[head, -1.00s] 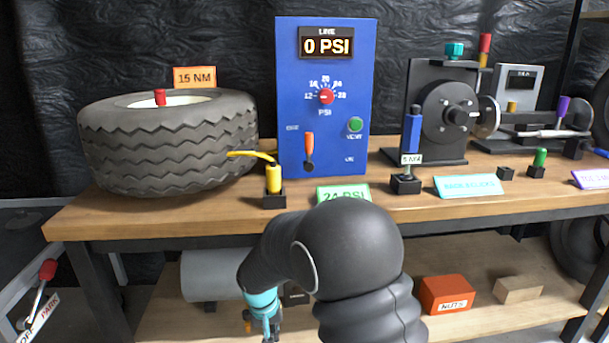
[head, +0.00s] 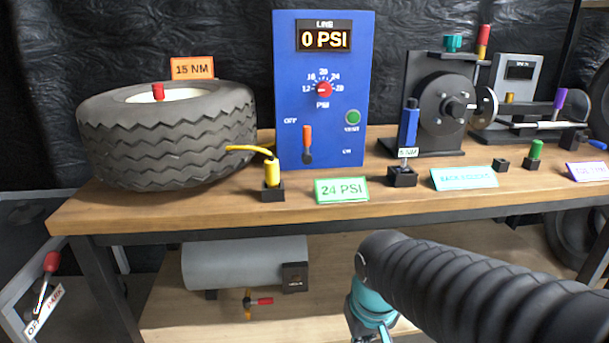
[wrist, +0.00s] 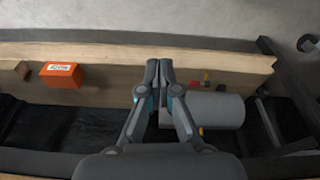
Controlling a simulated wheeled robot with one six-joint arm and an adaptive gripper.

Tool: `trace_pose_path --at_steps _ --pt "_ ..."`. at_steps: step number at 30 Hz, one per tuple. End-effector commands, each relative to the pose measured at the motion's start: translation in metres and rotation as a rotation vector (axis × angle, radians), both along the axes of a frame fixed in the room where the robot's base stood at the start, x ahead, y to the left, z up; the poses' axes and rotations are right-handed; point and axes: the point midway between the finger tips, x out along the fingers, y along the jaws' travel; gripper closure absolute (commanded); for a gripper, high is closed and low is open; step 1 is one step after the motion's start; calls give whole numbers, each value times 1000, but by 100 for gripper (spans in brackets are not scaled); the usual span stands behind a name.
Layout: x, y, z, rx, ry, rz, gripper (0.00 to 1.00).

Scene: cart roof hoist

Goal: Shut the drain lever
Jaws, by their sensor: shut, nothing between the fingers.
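The drain lever (head: 262,301) has a red handle pointing sideways to the right from a small brass valve (head: 248,306). It hangs below the grey tank (head: 235,262) on the lower shelf. My gripper (head: 374,336) is at the bottom of the head view, right of the lever and apart from it; its fingertips are cut off or hidden there. In the wrist view my gripper (wrist: 159,66) is shut and empty, left of the tank (wrist: 215,110). The red lever (wrist: 194,84) shows just right of the fingers, not touching them.
The workbench top (head: 230,210) overhangs the lower shelf (head: 170,318). A bench leg (head: 105,290) stands left of the tank. An orange box (wrist: 60,75) and a wooden block (wrist: 13,72) sit on the shelf, away from the tank. My arm covers the lower right of the head view.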

Motion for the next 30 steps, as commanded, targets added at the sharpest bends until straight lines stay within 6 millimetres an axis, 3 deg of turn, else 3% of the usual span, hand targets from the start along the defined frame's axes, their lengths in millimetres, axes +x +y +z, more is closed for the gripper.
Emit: trace_pose_path --at_steps 6,15,30 --pt "-38 -30 36 40 -121 -101 100" --pt "-59 -55 77 56 -281 -197 100" --pt "-59 -60 81 54 -294 -219 100"
